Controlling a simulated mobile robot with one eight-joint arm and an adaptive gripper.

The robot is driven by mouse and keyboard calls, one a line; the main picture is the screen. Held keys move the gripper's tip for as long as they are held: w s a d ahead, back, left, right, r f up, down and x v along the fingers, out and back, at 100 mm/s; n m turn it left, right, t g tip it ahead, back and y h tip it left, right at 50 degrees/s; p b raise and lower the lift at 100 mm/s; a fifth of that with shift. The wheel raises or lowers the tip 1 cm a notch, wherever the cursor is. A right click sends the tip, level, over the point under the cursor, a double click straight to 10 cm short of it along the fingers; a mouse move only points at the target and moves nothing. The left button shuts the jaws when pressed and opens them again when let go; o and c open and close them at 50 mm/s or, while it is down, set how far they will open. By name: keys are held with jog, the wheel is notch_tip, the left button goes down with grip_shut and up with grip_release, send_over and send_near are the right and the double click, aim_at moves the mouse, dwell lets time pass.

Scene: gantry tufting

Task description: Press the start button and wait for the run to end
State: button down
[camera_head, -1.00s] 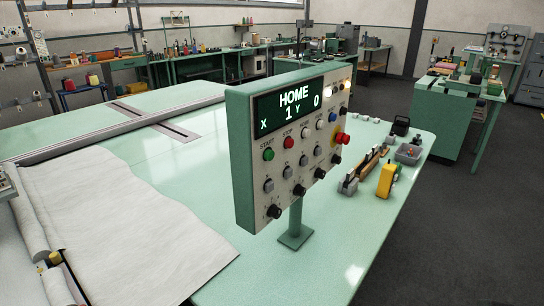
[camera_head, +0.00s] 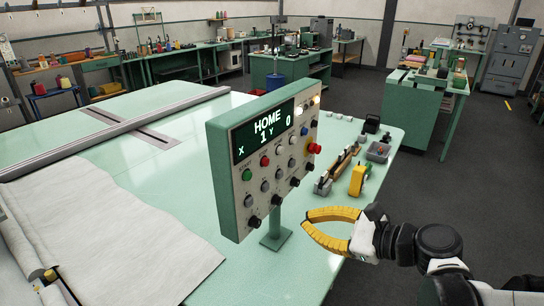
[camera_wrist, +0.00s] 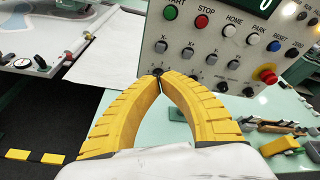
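The control panel (camera_head: 222,180) stands on a post on the pale green table. Its display (camera_head: 268,125) reads HOME, X 1, Y 0. The green start button (camera_head: 247,175) is at the upper left of the button rows; it also shows at the top of the wrist view (camera_wrist: 169,13), labelled START. The red stop button (camera_wrist: 202,21) is right of it. My gripper (camera_head: 304,220) is shut and empty, right of the panel in the head view. In the wrist view its yellow fingertips (camera_wrist: 158,73) meet below the start button, in front of the panel's lower part; contact cannot be told.
A red emergency stop (camera_head: 314,148) sticks out at the panel's right. A yellow tool (camera_head: 358,180) and a grey bin (camera_head: 378,152) lie on the table behind. White cloth (camera_head: 110,235) covers the table's left part. Dark floor is open at right.

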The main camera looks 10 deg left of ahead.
aim_at(248, 176)
jog(key=r+m+y, duration=0.1)
jog(key=a+r+m+y+p, duration=0.1)
jog(key=r+m, duration=0.1)
jog(key=w+r+m+y, duration=0.1)
jog(key=shift+a+r+p, duration=0.2)
jog(key=shift+a+p, duration=0.1)
jog(key=shift+a, duration=0.1)
jog(key=b+x, duration=0.1)
jog(key=x, duration=1.3)
jog(key=shift+r+b, duration=0.15)
jog(key=shift+b, duration=0.15)
jog(key=shift+w+a, duration=0.1)
